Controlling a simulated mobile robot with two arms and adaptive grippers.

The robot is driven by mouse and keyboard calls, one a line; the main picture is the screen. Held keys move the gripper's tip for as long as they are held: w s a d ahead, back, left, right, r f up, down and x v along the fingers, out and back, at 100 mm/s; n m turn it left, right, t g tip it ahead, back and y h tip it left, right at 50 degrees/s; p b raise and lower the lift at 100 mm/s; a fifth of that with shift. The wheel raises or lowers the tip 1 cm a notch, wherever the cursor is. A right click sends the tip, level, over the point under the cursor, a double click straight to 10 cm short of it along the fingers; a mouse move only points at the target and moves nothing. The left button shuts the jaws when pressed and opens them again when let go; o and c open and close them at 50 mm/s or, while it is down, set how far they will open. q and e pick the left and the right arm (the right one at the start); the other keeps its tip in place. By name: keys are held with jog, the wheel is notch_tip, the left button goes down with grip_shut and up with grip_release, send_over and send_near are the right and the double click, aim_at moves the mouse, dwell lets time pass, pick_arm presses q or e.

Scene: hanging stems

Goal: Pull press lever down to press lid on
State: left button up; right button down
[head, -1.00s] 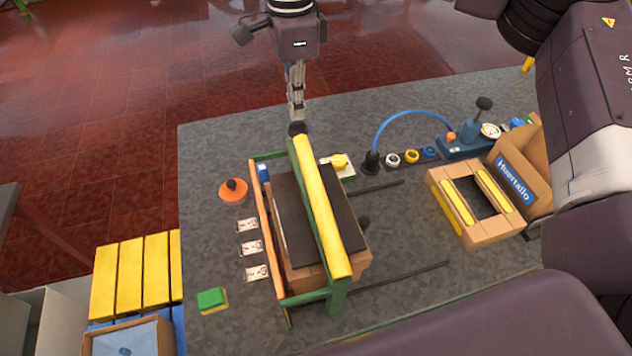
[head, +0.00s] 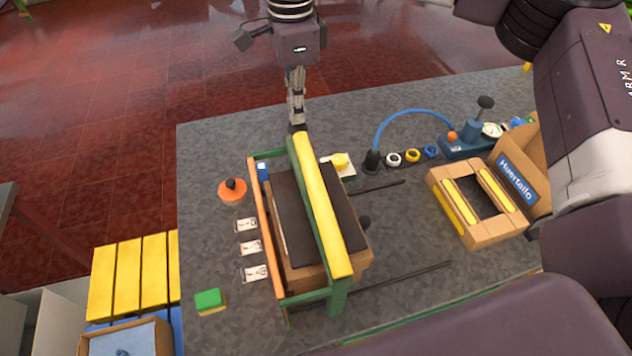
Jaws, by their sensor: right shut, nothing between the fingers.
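A press-like frame with a yellow bar (head: 324,213) and green end pieces stands over a cardboard box (head: 322,275) with a dark top (head: 292,222). I cannot tell for certain which part is the press lever. The bar runs from the far end towards me, close above the dark top; whether they touch is unclear. My right gripper (head: 297,121) points down at the bar's far end, beside or touching a dark knob there. Its fingers are shut with nothing visible between them. My left gripper is out of view.
An orange disc with a black knob (head: 232,188), several labels and a green block (head: 210,300) lie left of the frame. A blue gauge device (head: 468,144) and an open cardboard box (head: 478,238) stand right. Dark rods (head: 405,284) lie on the grey table (head: 222,145).

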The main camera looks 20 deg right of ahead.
aim_at(298, 129)
jog(key=shift+f+b, duration=0.9)
jog(key=shift+f, duration=0.4)
jog(key=shift+s+f+b, duration=0.1)
jog(key=shift+f+b, duration=0.75)
jog(key=shift+f, duration=0.25)
dwell(0.3)
jog(key=shift+f+b, duration=0.4)
jog(key=shift+b, duration=0.2)
dwell(2.1)
jog(key=shift+f+b, duration=0.3)
jog(key=shift+f, duration=0.1)
dwell(1.6)
